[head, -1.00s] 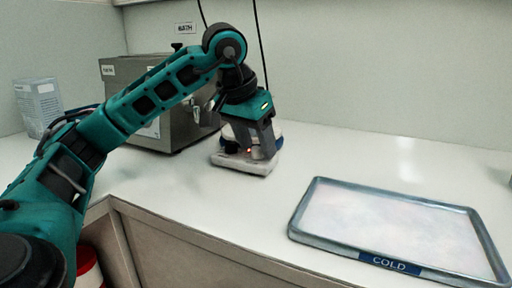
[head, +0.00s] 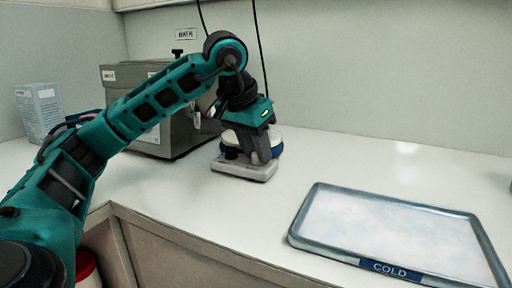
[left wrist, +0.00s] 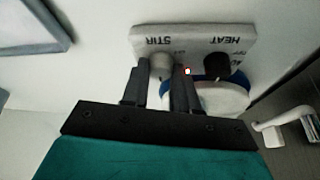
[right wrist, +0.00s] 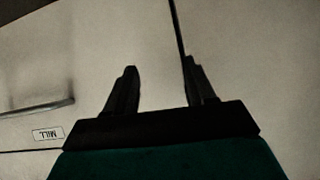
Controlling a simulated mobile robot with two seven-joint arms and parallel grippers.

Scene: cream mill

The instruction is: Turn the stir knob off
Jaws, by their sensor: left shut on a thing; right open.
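The stirring hotplate (head: 240,171) stands on the counter, with a pale front panel and a round white top with a blue band. In the left wrist view its panel (left wrist: 195,40) reads STIR and HEAT, upside down. The light-coloured stir knob (left wrist: 161,63) sits under STIR, between the fingers of my left gripper (left wrist: 163,78), which is shut on it. The dark heat knob (left wrist: 216,67) is beside it. A small bright light (left wrist: 187,71) shows near the right finger. In the head view my left gripper (head: 261,157) hides the stir knob. My right gripper (right wrist: 158,70) is open and empty.
A grey metal bath (head: 178,130) stands left of the hotplate, close to my left arm. A tray labelled COLD (head: 391,269) lies at the right. The counter between is clear.

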